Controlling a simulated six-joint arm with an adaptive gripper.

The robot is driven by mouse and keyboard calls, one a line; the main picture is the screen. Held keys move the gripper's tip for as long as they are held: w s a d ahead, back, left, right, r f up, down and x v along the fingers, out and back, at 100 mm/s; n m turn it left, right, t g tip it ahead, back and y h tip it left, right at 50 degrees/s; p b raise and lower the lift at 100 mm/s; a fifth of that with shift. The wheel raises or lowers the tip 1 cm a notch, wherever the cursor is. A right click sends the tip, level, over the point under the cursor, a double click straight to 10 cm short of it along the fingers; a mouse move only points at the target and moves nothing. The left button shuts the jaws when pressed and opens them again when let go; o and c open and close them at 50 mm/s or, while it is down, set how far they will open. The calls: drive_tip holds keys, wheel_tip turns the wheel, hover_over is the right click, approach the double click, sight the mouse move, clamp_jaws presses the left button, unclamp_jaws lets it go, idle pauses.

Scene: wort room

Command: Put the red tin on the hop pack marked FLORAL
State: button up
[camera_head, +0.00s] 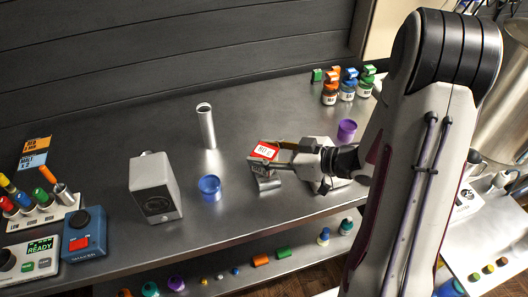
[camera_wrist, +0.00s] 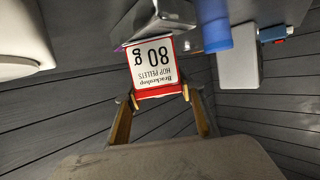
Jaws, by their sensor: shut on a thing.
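The red tin (camera_head: 265,150), with a white label, is at the tips of my gripper (camera_head: 289,149) over the middle of the bench. In the wrist view the tin (camera_wrist: 154,68) shows "HOP PELLETS 80 g" upside down, with a red edge towards me. My gripper (camera_wrist: 160,104) is shut on it, the two tan fingers at its sides. A silvery piece (camera_head: 268,183) shows below the tin, and a silvery shape (camera_wrist: 160,18) with a purple edge lies beyond it in the wrist view. I cannot tell whether tin and silvery piece touch. No FLORAL marking is readable.
A blue cup (camera_head: 210,188), a grey box (camera_head: 155,187) and a steel cylinder (camera_head: 206,126) stand left of my gripper. A purple cup (camera_head: 347,130) and several jars (camera_head: 347,92) are behind right. Devices (camera_head: 84,235) fill the left end. The back middle is clear.

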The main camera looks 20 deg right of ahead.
drive_tip(key=shift+f, duration=0.1)
drive_tip(key=o, duration=1.1)
drive_tip(key=shift+o, duration=0.2)
drive_tip(key=shift+d, duration=0.1)
drive_tip(key=v, duration=1.2)
drive_tip(key=shift+w, duration=0.15)
